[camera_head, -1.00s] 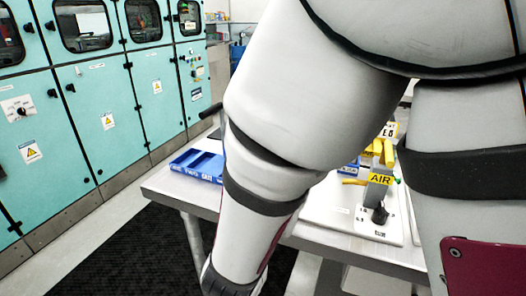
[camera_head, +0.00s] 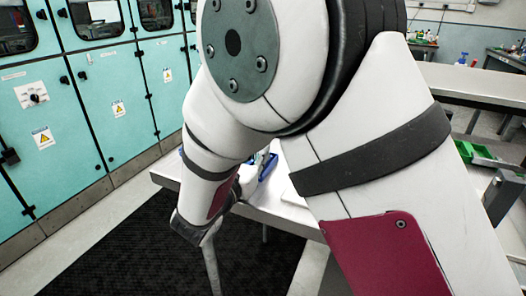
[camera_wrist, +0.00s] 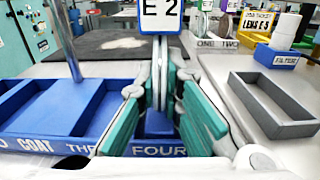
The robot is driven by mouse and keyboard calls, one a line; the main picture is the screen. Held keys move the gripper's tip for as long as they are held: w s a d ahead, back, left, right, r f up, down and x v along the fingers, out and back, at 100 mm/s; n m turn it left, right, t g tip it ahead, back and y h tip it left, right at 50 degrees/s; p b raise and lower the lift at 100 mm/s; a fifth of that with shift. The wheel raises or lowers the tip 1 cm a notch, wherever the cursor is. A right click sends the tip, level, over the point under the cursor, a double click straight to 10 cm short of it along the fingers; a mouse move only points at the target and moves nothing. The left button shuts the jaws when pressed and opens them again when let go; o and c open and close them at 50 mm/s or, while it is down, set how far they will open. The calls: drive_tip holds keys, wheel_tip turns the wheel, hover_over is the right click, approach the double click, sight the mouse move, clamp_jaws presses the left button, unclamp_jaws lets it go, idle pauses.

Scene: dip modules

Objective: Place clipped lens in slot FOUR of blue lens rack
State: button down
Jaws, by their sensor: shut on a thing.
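In the wrist view my gripper (camera_wrist: 158,95) has teal-padded fingers closed on a narrow stem below a white tag (camera_wrist: 161,14) reading "E 2", which I take for the clipped lens. The lens itself is hidden between the fingers. The blue lens rack (camera_wrist: 158,151) shows its "FOUR" label directly under the fingers, with part of "THREE" to the left. I cannot tell whether the lens is inside the slot or above it.
A blue compartment tray (camera_wrist: 60,108) marked "COAT" lies left, near a metal post (camera_wrist: 63,40). An empty grey tray (camera_wrist: 272,104) lies right. Behind are a holder (camera_wrist: 217,43) marked "ONE TWO" and a "LENS E-5" sign (camera_wrist: 287,28). A blue object (camera_head: 268,166) shows on the table.

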drive_tip(key=shift+f, duration=0.3)
drive_tip(key=shift+s+d+f+b, duration=0.1)
drive_tip(key=shift+s+f+b, duration=0.1)
drive_tip(key=shift+f+b, duration=0.45)
drive_tip(key=c, duration=1.7)
unclamp_jaws()
drive_tip(key=shift+f, duration=0.2)
drive_tip(key=shift+r+p, duration=0.45)
drive_tip(key=shift+p, duration=0.15)
drive_tip(key=v, duration=0.8)
drive_tip(key=p+v, duration=0.1)
drive_tip(key=v, duration=0.2)
drive_tip(key=shift+s+a+r, duration=0.2)
drive_tip(key=shift+s+r, duration=0.15)
drive_tip(key=shift+d, duration=0.1)
